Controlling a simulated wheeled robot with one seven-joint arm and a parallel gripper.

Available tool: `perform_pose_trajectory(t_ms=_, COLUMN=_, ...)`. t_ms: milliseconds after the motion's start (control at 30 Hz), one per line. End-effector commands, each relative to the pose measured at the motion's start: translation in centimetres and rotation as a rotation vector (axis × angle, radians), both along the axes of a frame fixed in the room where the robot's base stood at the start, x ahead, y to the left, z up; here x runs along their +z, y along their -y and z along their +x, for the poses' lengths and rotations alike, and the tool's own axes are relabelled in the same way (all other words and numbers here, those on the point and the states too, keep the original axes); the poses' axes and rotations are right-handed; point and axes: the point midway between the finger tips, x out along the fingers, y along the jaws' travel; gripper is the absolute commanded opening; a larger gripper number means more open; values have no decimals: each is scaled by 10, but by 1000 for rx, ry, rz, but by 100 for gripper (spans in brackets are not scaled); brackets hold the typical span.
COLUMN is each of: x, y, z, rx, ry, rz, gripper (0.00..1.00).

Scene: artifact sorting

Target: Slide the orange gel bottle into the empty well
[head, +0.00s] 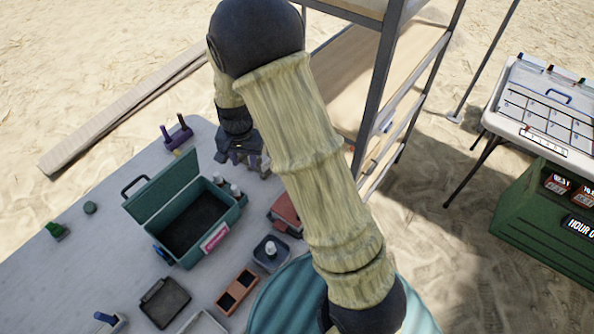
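My gripper (243,164) is a dark shape beyond the open teal box, near its back right corner. My arm hides part of that area, and the fingers are too small and dark to read. No bottle with a clearly orange body shows. Two small pale-capped bottles (229,187) stand at the right side of the teal box (212,236). Another white-capped bottle (271,249) stands in a dark square tray (284,262). An orange-brown block (237,291) with two dark, empty-looking wells lies in front. I cannot tell which well the task means.
The teal box's lid stands open. A red box (286,212) sits beside my arm. A dark tray (165,302), a purple stand (177,133) and green items (56,231) are on the grey table (100,268). Its left part has free room. A shelf rack (375,90) stands behind.

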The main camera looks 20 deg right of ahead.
Motion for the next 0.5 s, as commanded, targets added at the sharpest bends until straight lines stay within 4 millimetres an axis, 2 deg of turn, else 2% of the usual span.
perform_pose_trajectory(t_ms=33, x=15, y=14, z=-11, rx=27, ry=18, rz=4, gripper=35)
perform_pose_trajectory(t_ms=200, x=52, y=50, z=-52, rx=153, ry=74, rz=-3, gripper=35)
perform_pose_trajectory(t_ms=400, x=82, y=85, z=-110, rx=310, ry=140, rz=-37, gripper=35)
perform_pose_trajectory(t_ms=500, x=90, y=97, z=-137, rx=381, ry=166, rz=-62, gripper=35)
